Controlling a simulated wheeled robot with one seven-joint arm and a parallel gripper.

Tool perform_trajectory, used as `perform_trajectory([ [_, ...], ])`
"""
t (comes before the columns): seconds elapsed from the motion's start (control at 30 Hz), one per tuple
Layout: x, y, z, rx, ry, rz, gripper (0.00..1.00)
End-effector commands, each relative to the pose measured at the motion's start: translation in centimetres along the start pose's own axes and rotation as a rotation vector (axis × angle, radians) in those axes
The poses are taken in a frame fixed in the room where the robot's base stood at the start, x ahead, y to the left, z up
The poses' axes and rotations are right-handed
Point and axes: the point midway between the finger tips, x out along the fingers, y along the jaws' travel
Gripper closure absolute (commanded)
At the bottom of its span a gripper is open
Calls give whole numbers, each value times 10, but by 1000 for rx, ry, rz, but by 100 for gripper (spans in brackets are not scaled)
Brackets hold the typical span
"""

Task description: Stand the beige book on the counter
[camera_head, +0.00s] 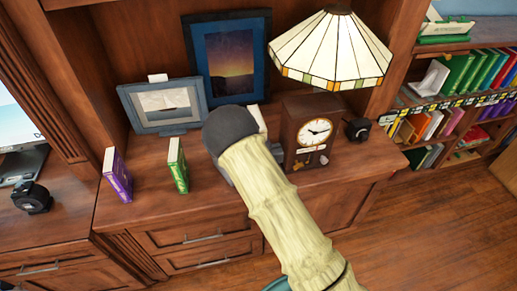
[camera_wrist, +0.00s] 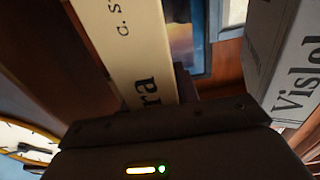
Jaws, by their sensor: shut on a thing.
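The beige book (camera_wrist: 125,45) shows its spine with dark lettering close up in the wrist view, rising from my gripper (camera_wrist: 165,112). In the head view my gripper (camera_head: 233,130) is over the counter (camera_head: 200,205), between the green book and the clock, and my arm hides its fingers. A pale sliver of the beige book (camera_head: 260,118) shows at the gripper's right side. My gripper is shut on the beige book. Whether the book's lower edge touches the counter is hidden.
A grey book (camera_wrist: 283,65) stands close beside in the wrist view. A purple book (camera_head: 117,174) and a green book (camera_head: 178,165) stand to the left. A brown clock (camera_head: 305,135) and lamp (camera_head: 330,50) are right. Picture frames (camera_head: 228,55) (camera_head: 165,105) stand behind.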

Motion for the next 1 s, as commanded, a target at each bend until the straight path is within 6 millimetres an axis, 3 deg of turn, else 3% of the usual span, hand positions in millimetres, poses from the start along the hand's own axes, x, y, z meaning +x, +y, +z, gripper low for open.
perform_trajectory([
  [0.37, 1, 2, 3, 0, 5, 4, 100],
  [0.73, 1, 3, 40, -1, 3, 4, 100],
  [1.0, 1, 1, 44, 0, 6, 2, 100],
])
